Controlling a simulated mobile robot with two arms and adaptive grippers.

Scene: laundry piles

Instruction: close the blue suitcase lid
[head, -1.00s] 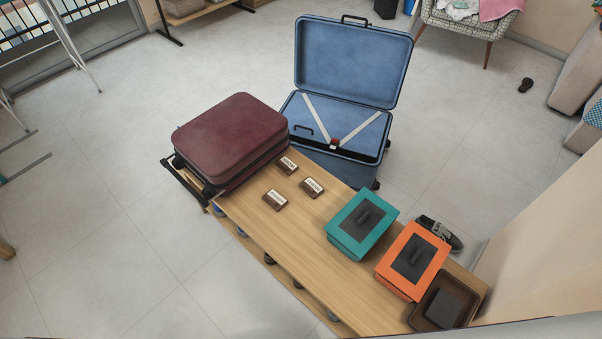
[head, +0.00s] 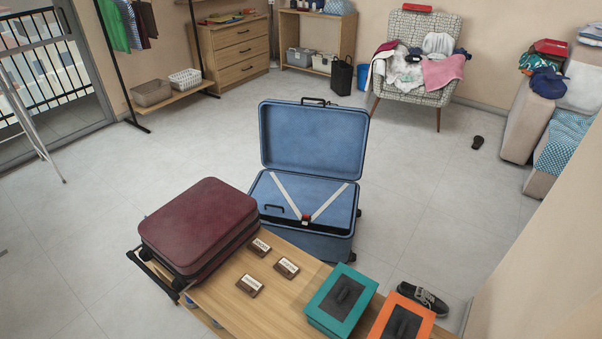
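The blue suitcase (head: 325,247) stands on the floor behind the wooden bench, in the middle of the head view. Its lid (head: 313,140) is open and stands nearly upright at the back, with a black handle on its top edge. Two pale straps (head: 287,197) cross the inside of the base and meet at a red and black buckle (head: 306,218). A second black handle lies at the left of the base. Neither of my grippers is in view.
A closed maroon suitcase (head: 197,225) lies on the left end of the bench (head: 229,296). Small labelled blocks, a teal box (head: 342,300) and an orange box (head: 402,317) sit on the bench. A dark shoe (head: 424,298) is at right. The floor behind the blue suitcase is clear.

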